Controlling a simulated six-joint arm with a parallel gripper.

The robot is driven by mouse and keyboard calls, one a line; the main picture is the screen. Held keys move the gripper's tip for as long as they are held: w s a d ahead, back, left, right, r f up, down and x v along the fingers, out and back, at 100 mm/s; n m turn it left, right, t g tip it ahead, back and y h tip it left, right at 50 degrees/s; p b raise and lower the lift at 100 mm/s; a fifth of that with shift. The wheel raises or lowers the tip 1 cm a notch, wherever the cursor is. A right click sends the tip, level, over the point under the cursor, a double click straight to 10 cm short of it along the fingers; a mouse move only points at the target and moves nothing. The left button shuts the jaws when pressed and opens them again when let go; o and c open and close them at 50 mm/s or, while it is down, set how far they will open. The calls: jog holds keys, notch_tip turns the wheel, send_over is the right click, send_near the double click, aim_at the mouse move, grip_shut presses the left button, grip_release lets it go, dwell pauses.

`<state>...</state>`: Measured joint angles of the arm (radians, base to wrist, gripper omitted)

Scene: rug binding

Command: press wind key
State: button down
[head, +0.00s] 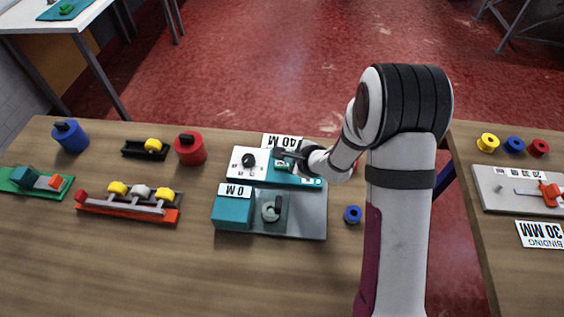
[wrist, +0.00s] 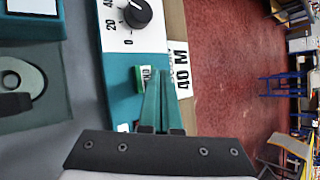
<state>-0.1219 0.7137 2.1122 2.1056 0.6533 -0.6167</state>
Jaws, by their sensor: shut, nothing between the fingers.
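The winding machine has a grey base (head: 312,215) and a teal panel (head: 300,180) in the head view. The wind key, a small green key (wrist: 140,80) with partly hidden white lettering, sits on the teal panel (wrist: 120,95) in the wrist view. My gripper (wrist: 160,75) is shut and empty. Its fingertips overlap the key's right edge in the wrist view; I cannot tell whether they touch it. In the head view my gripper (head: 280,154) is over the panel and partly hides the key area.
A black dial (head: 248,160) is on the white panel beside the key. A 40 M card (head: 282,141) stands behind the machine. A teal block (head: 232,212) labelled 0 M and a round-holed piece (head: 271,209) are in front. A red pot (head: 190,149) stands left.

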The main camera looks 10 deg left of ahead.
aim_at(285, 166)
jog(key=shift+f, duration=0.4)
jog(key=shift+f, duration=0.4)
dwell(0.9)
jog(key=shift+r, duration=0.8)
jog(key=shift+r, duration=2.55)
